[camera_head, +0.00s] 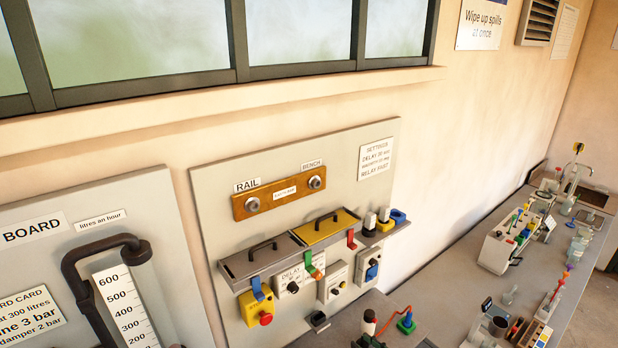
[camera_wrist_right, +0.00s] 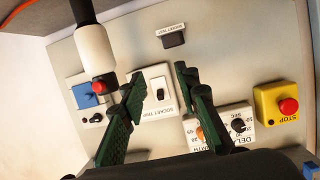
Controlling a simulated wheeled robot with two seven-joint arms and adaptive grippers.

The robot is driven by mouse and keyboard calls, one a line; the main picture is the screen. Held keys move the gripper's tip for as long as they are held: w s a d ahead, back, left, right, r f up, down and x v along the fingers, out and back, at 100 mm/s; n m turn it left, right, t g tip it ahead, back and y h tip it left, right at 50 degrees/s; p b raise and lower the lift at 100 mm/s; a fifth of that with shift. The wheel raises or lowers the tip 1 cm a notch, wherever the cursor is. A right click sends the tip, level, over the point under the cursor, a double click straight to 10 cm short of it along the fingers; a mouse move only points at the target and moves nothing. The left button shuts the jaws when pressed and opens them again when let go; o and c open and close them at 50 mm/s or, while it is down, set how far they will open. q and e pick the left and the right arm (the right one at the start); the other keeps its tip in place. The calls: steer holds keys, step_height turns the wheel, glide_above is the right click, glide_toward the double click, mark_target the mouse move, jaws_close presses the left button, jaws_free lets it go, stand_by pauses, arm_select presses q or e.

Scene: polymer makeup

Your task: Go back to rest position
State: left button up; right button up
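My right gripper (camera_wrist_right: 158,77) shows in the wrist view. Its two green-padded fingers are spread apart and nothing is held between them. Beyond the gap is a white plate labelled socket trip with a dark switch (camera_wrist_right: 159,88), on the grey panel. I cannot tell how far the fingertips are from the panel. In the head view I make out neither gripper nor arm. My left gripper is in neither view.
The panel (camera_head: 225,210) carries a grey cover, a yellow cover (camera_head: 325,228) and a yellow stop box (camera_head: 257,306). A black, white and red upright piece (camera_wrist_right: 96,50) is beside my fingers. The bench (camera_head: 430,285) extends right, with racks and glassware.

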steer(key=s+d+f+m+g+h, duration=0.2)
steer(key=s+d+f+g+h, duration=0.3)
steer(key=s, duration=0.7)
steer(key=s+d+f+m+g+h, duration=0.15)
steer(key=s+d+f, duration=0.35)
steer(key=s, duration=0.8)
steer(key=s+d+f+m+g+h, duration=0.25)
steer(key=s+d, duration=0.45)
steer(key=s, duration=0.5)
step_height(320, 180, down, 40)
steer(key=s+a+r+b, duration=0.1)
steer(key=s+a+b, duration=0.1)
steer(key=b, duration=0.6)
steer(key=s+f+g+b, duration=0.1)
steer(key=s+f+b, duration=0.2)
steer(key=s+f, duration=0.6)
steer(key=s+f+n+g+b, duration=0.1)
steer(key=s+f+b, duration=0.2)
steer(key=s+f, duration=0.7)
step_height(320, 180, down, 5)
steer(key=shift+f+y+b, duration=0.1)
steer(key=shift+y+b, duration=0.3)
steer(key=shift+d, duration=0.1)
